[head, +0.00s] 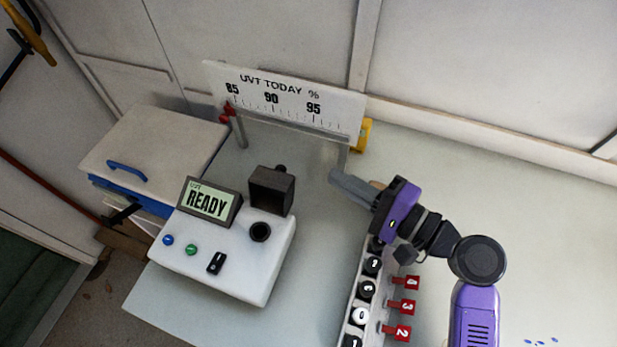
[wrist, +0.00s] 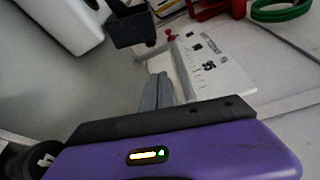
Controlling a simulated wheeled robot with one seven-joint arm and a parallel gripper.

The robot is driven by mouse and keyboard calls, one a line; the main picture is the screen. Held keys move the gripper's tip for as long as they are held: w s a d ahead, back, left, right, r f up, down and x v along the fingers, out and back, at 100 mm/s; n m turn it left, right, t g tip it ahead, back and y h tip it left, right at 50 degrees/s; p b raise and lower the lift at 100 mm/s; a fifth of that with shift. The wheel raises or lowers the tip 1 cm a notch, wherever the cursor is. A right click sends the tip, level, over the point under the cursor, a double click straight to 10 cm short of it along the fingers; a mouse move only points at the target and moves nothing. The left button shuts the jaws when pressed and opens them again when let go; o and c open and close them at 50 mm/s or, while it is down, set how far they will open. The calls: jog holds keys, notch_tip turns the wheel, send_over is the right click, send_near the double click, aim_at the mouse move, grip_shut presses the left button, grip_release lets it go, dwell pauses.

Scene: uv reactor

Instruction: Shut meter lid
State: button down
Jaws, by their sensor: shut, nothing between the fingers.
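The white meter (head: 235,262) stands on the bench, left of centre in the head view, with a lit READY display (head: 208,201). Its black box-shaped lid (head: 272,190) stands up behind the dark round well (head: 260,231), which is uncovered. In the wrist view the lid (wrist: 132,25) is at the top, beside the white meter body (wrist: 55,20). My gripper (head: 337,178) is shut and empty, to the right of the lid and apart from it, near the scale board. Its grey fingers also show in the wrist view (wrist: 157,92).
A white scale board (head: 285,104) marked UVT TODAY stands on posts behind the meter. A rack (head: 360,310) with black knobs and red numbered tags lies below my gripper. A blue-and-white cooler (head: 150,150) is at the left. The bench between meter and rack is clear.

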aim_at(275, 187)
jog(key=a, duration=0.6)
jog(key=shift+w+r+p, duration=0.15)
jog(key=shift+r+p, duration=0.05)
jog(key=shift+p, duration=0.15)
jog(key=shift+a, duration=0.25)
